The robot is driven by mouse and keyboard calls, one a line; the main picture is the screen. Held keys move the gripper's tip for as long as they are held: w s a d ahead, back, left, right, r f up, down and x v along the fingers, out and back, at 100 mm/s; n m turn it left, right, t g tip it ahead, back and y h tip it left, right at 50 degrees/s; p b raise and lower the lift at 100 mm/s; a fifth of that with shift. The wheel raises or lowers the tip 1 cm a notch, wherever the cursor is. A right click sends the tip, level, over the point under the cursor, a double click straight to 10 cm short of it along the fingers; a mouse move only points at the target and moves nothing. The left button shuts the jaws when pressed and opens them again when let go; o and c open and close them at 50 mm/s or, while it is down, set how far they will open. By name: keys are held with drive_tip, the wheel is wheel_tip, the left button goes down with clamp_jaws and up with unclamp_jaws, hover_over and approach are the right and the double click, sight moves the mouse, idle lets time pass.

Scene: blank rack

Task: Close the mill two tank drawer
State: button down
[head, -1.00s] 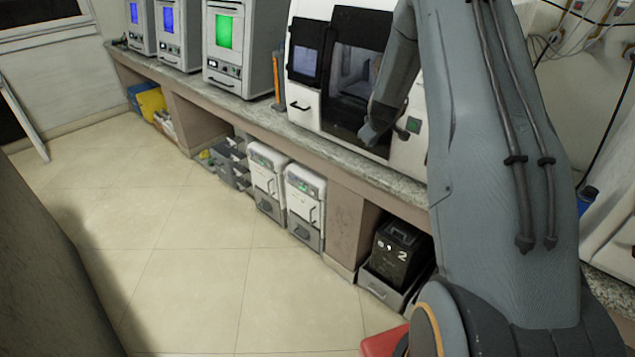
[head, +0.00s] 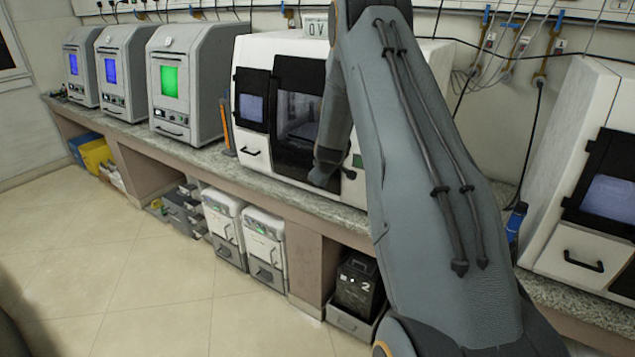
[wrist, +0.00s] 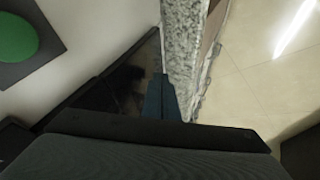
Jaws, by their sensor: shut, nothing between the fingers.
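A black tank marked 2 (head: 358,284) stands in a low grey drawer (head: 347,321) in the bay under the counter, in the head view. The drawer front seems to stick out past the pillar beside it; my arm hides its right side. My gripper (head: 324,172) is up in front of the white machine's dark door, above counter height and well above the drawer. In the wrist view its fingers (wrist: 160,98) are together and empty, beside the counter edge. The drawer is not recognisable in the wrist view.
The granite counter (head: 200,155) overhangs the bays and carries the white machine (head: 262,47) and several grey cabinets. Two white units (head: 264,240) stand under it, left of the pillar (head: 305,262). Another white machine (head: 560,235) is at right. The floor (head: 150,290) in front is clear.

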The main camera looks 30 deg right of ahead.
drive_tip(key=s+a+r, duration=0.5)
drive_tip(key=s+r, duration=0.1)
drive_tip(key=r, duration=0.1)
drive_tip(key=shift+s+r, duration=0.3)
drive_tip(key=shift+s, duration=0.05)
drive_tip(key=shift+a, duration=0.25)
drive_tip(key=s+a+r+m+g+y+b, duration=0.2)
drive_tip(key=s+a+y+b, duration=0.1)
drive_tip(key=s+a, duration=1.15)
drive_tip(key=s+a+m+g+b, duration=0.1)
drive_tip(key=s+a, duration=0.3)
drive_tip(key=s, duration=0.4)
drive_tip(key=s+a+f+m+g+b, duration=0.1)
drive_tip(key=s+a, duration=0.3)
drive_tip(key=s, duration=0.4)
drive_tip(key=shift+s+g, duration=0.35)
drive_tip(key=shift+g, duration=0.45)
